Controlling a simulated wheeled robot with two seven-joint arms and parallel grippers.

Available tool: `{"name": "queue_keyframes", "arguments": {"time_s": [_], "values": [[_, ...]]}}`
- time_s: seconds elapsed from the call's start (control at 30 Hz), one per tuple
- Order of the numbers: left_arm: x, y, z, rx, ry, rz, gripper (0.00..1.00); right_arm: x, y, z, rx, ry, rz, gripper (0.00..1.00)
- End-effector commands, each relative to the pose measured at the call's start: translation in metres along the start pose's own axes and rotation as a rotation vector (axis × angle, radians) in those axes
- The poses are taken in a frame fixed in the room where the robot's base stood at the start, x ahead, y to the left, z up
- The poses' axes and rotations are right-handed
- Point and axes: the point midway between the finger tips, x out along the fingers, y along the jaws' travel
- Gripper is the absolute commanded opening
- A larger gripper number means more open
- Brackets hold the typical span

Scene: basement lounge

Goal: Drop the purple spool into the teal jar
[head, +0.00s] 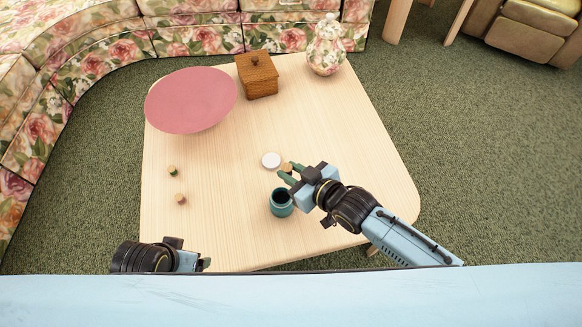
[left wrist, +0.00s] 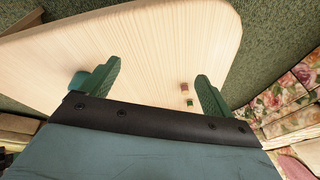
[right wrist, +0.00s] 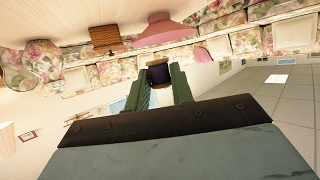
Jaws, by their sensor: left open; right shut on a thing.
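The purple spool (right wrist: 160,75) is dark purple with wooden ends and sits between the fingertips of my right gripper (right wrist: 161,80) in the right wrist view. In the head view my right gripper (head: 287,174) is shut on it above the table, just behind the teal jar; only a wooden end of the spool (head: 287,167) shows there. The teal jar (head: 281,204) stands upright with its dark mouth open. It also shows partly in the left wrist view (left wrist: 79,80). My left gripper (head: 206,263) is open and empty at the table's front edge.
A white disc (head: 271,160) lies behind the jar. A green spool (head: 172,169) and a pinkish spool (head: 180,199) stand at the left. A pink bowl (head: 190,100), wooden box (head: 257,76) and floral urn (head: 326,50) stand at the back. The table's middle (head: 225,185) is clear.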

Motion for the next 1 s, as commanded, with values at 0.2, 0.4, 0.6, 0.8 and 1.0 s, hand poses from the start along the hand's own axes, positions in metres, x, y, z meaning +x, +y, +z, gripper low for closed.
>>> {"name": "queue_keyframes", "arguments": {"time_s": [0.2,0.4,0.6,0.8,1.0], "values": [[-0.007,0.002,0.002,-0.004,-0.013,0.003,0.88,0.003,-0.003,0.011,-0.004,0.001,-0.010,0.02],[-0.033,0.009,-0.005,-0.010,0.009,0.017,0.88,0.007,-0.003,0.021,-0.004,0.001,-0.009,0.02],[-0.063,0.015,-0.008,-0.017,0.031,0.030,0.88,0.011,-0.003,0.030,-0.003,0.002,-0.009,0.02],[-0.075,0.019,-0.025,-0.016,0.124,0.040,0.88,0.014,-0.003,0.037,-0.003,0.002,-0.008,0.02],[-0.077,0.024,-0.058,-0.011,0.291,0.050,0.88,0.017,-0.003,0.043,-0.003,0.002,-0.008,0.02]]}}
